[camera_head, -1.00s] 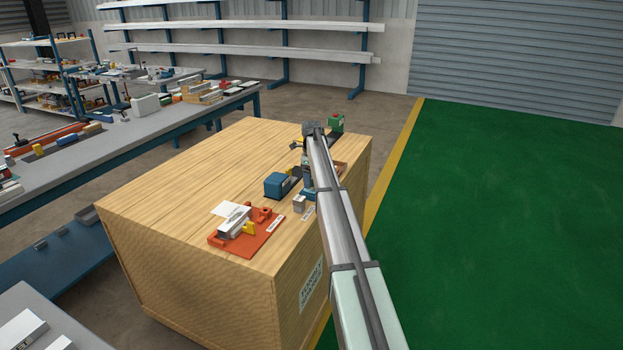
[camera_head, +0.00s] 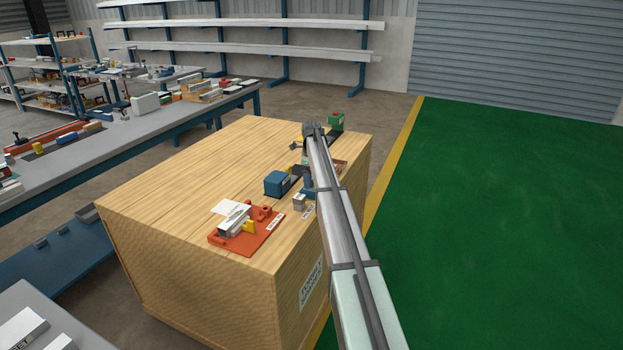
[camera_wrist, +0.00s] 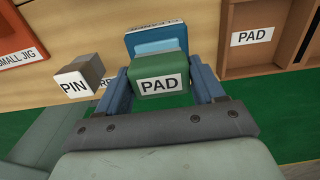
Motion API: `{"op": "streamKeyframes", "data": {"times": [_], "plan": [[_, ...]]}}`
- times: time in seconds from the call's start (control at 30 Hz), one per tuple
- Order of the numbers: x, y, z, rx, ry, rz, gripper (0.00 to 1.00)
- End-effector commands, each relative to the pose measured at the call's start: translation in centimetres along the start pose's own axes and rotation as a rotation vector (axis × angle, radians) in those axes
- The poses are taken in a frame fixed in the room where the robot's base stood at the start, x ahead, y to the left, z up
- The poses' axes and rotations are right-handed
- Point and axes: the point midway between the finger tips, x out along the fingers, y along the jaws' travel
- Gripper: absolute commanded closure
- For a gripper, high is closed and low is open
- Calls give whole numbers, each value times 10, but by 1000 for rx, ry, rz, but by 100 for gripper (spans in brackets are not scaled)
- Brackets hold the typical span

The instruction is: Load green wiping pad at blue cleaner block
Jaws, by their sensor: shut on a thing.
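The green wiping pad (camera_wrist: 160,80), labelled PAD, is held between the two fingers of my gripper (camera_wrist: 164,88) in the wrist view. The gripper is shut on its sides. A blue block (camera_wrist: 155,40), which looks like the cleaner block, is just behind the pad, with a lighter blue face partly covered by it. I cannot tell whether pad and block touch. In the head view a blue part (camera_head: 308,189) shows beside my arm, which hides the pad and most of the gripper.
A grey block labelled PIN (camera_wrist: 75,82) is left of the fingers. A wooden tray labelled PAD (camera_wrist: 237,63) is to the right. An orange jig (camera_head: 262,236) and a larger blue block (camera_head: 277,183) are on the wooden crate (camera_head: 180,195), whose left top is clear.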

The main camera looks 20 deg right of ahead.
Motion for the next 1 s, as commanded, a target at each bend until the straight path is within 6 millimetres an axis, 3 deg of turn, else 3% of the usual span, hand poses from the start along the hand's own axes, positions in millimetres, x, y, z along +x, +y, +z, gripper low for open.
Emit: {"op": "streamKeyframes", "data": {"times": [0.57,1.0], "plan": [[-1,0,0,0,0,0,56],[-26,0,0,0,0,0,56]]}}
